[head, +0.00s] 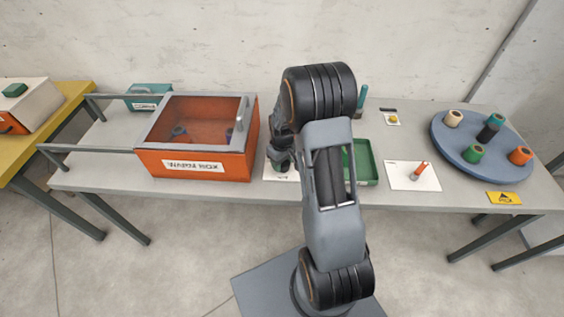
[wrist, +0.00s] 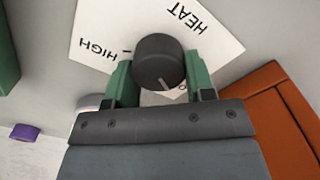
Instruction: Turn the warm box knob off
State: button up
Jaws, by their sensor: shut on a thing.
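The warm box knob (wrist: 160,56) is a dark round knob on a white card (wrist: 225,42) printed HEAT and HIGH. A thin pale pointer line shows on its near side, facing away from the printed words. The rest of the dial is hidden behind my gripper. My gripper (wrist: 161,78) has its green fingers on both sides of the knob, shut on it. In the head view my gripper (head: 280,153) is low over the card, just right of the orange warm box (head: 195,165). The box's clear lid is down.
A green tray (head: 368,165) lies right of my arm. Farther right are a card with an orange-tipped peg (head: 420,172) and a blue round turntable (head: 450,145) with several spools. A teal box (head: 150,90) stands behind the warm box. A purple object (wrist: 25,132) shows at left in the wrist view.

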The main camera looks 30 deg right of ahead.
aim_at(283, 166)
dwell(0.3)
jog(key=o, duration=0.9)
notch_tip(283, 166, up, 14)
jog(key=shift+f, duration=0.1)
dwell(0.6)
jog(key=s+a+r+m+t+p, duration=0.1)
jog(key=s+a+r, duration=0.2)
jog(key=s, duration=0.2)
jog(key=s+a+r+m+t+p, duration=0.1)
jog(key=s+a+r, duration=0.2)
jog(key=s, duration=0.3)
jog(key=s+a+r+m+t+p, duration=0.1)
jog(key=s+a+r, duration=0.2)
jog(key=s+r, duration=0.1)
jog(key=shift+s+a+r+p, duration=0.1)
jog(key=shift+s+r+p, duration=0.1)
jog(key=shift+s, duration=0.25)
jog(key=shift+s+a+r+p, duration=0.1)
jog(key=shift+s+r+p, duration=0.05)
jog(key=shift+s, duration=0.25)
